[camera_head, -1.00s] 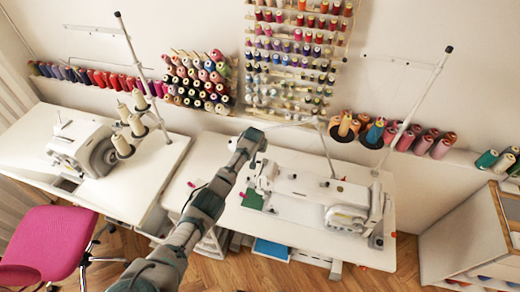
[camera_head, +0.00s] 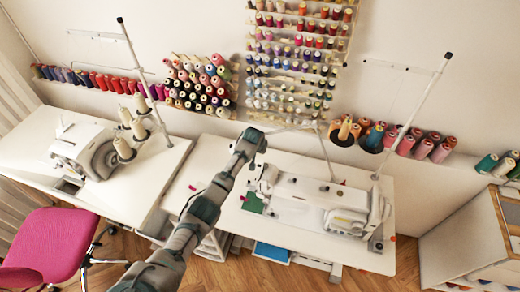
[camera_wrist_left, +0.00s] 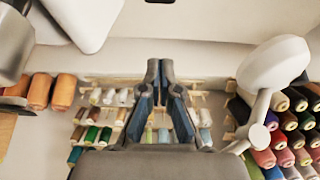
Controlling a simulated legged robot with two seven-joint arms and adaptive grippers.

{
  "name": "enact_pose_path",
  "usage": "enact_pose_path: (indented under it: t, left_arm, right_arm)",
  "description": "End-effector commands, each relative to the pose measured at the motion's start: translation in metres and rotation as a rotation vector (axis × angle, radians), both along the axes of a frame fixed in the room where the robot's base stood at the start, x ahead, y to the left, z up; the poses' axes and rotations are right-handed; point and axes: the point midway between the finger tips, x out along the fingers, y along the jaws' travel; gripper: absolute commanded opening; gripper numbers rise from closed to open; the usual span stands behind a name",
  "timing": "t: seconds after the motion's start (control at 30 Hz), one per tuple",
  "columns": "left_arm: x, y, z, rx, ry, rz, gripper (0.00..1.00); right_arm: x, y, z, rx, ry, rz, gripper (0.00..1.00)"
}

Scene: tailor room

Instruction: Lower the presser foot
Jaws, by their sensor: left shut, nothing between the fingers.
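The white sewing machine (camera_head: 312,203) stands on the right-hand white table, its needle end toward the left. The presser foot is too small and too hidden to make out. My left arm reaches up from the bottom, and its far end stands just beyond and left of the machine's needle end. The left gripper's fingers are hard to make out in the head view. In the left wrist view my left gripper (camera_wrist_left: 159,68) is shut and empty, its fingertips together. A white part (camera_wrist_left: 88,18), likely of the machine, shows at the upper left there. My right gripper is out of view.
A green piece (camera_head: 252,203) lies on the table (camera_head: 350,253) by the needle end. A thread stand pole (camera_head: 415,108) rises behind the machine. A second machine (camera_head: 86,146) with thread cones stands at left. Thread racks (camera_head: 292,60) line the wall. A pink chair (camera_head: 45,243) stands lower left.

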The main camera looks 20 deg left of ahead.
Motion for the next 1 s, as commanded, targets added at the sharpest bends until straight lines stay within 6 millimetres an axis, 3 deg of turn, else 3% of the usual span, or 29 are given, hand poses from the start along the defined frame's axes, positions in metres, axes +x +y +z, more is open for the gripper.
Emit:
enact_pose_path:
  t: [0.03, 0.3, 1.0]
  left_arm:
    - [0.001, 0.001, 0.015, -0.002, -0.016, 0.0, 0.0]
    - [-0.017, 0.0, 0.035, -0.001, 0.003, 0.0, 0.0]
    - [-0.022, 0.0, 0.037, -0.001, 0.01, 0.0, 0.0]
  right_arm:
    - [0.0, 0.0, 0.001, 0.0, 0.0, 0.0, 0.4]
    - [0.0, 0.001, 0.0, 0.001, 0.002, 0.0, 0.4]
    - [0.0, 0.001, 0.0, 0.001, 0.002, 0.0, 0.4]
